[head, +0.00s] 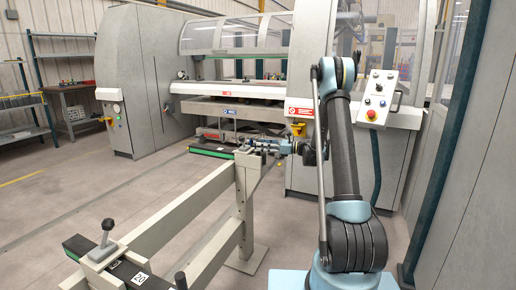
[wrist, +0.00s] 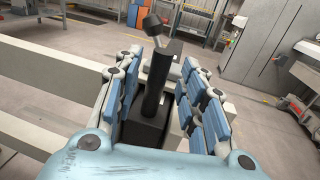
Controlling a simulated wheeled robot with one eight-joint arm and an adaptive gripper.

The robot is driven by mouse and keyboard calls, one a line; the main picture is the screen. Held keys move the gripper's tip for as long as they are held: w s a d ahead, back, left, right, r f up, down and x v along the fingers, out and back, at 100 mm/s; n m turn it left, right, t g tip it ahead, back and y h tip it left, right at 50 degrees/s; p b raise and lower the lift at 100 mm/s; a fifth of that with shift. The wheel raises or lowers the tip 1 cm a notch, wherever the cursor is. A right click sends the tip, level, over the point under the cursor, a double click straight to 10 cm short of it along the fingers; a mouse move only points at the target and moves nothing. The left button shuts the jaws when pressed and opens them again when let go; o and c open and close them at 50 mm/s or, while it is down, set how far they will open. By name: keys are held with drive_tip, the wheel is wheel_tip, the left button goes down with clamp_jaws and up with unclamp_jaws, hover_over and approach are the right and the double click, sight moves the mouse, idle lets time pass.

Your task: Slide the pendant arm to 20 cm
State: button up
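My gripper (head: 268,147) is at the top of the pale upright post, in the middle of the head view. In the wrist view its blue-padded fingers (wrist: 162,95) stand apart on both sides of a black upright handle (wrist: 154,85), which rises from a black block (wrist: 146,131). I see no clear contact. Just beyond the handle is a lever with a black knob (wrist: 152,24). A control pendant (head: 378,98) with coloured buttons stands at the right of the head view. A label reading 20 (head: 141,278) lies on a dark strip at the lower left.
Pale rails (head: 180,200) run from the post towards the lower left. Another black-knobbed lever (head: 107,226) stands on their near end. The panel bender (head: 235,88) is behind. A grey wall panel (head: 465,190) closes the right side. Floor at left is clear.

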drive_tip(key=shift+w+a, duration=0.2)
drive_tip(key=shift+a, duration=1.05)
clamp_jaws()
drive_tip(key=shift+s, duration=0.15)
